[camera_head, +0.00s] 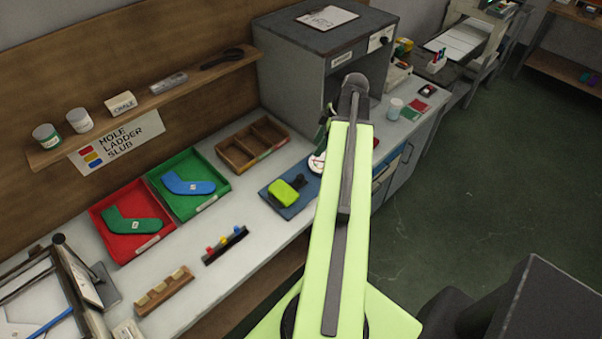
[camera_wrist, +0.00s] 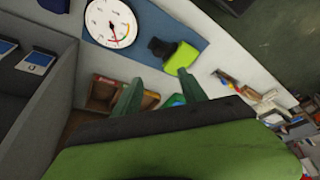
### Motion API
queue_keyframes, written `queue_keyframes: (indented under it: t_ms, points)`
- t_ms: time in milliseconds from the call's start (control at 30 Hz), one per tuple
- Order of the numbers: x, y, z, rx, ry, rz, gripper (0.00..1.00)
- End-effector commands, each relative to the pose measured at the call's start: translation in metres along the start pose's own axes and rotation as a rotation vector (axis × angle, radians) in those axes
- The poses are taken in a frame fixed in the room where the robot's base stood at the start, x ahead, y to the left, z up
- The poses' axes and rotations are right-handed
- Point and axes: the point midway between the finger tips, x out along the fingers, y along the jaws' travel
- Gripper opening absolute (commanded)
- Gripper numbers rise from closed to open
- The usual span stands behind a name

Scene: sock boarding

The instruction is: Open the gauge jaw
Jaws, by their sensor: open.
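The gauge shows a white round dial (camera_wrist: 109,22) with a red needle at the top left of the wrist view, on a blue mat (camera_wrist: 150,22). In the head view the dial (camera_head: 316,163) is partly hidden behind my arm. A lime-green and black piece (camera_head: 287,191) lies on the mat beside the dial; it also shows in the wrist view (camera_wrist: 180,56). I cannot tell which part is the gauge jaw. My gripper (camera_wrist: 160,88) has its two green fingers spread and empty, apart from the dial in the picture. In the head view my arm mostly hides it.
A grey cabinet (camera_head: 285,85) stands behind the mat. Left of the mat are an empty wooden tray (camera_head: 228,152), a green tray (camera_head: 212,203) and a red tray (camera_head: 97,222) holding flat sock shapes. A small peg rack (camera_head: 226,247) and a wooden block (camera_head: 165,292) sit in front.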

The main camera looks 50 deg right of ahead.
Motion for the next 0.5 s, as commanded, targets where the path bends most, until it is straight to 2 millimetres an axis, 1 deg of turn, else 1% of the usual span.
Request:
queue_keyframes:
  t_ms: [33, 133, 267, 367, 500]
  points:
    - [-0.004, 0.001, 0.007, -0.010, 0.006, 0.006, 0.50]
    - [-0.006, 0.001, 0.011, -0.022, 0.010, 0.009, 0.50]
    - [0.003, 0.001, 0.011, -0.022, 0.010, 0.009, 0.50]
    - [0.021, 0.001, 0.013, -0.023, 0.009, 0.008, 0.50]
    - [0.054, 0.001, 0.014, -0.022, 0.009, 0.008, 0.50]
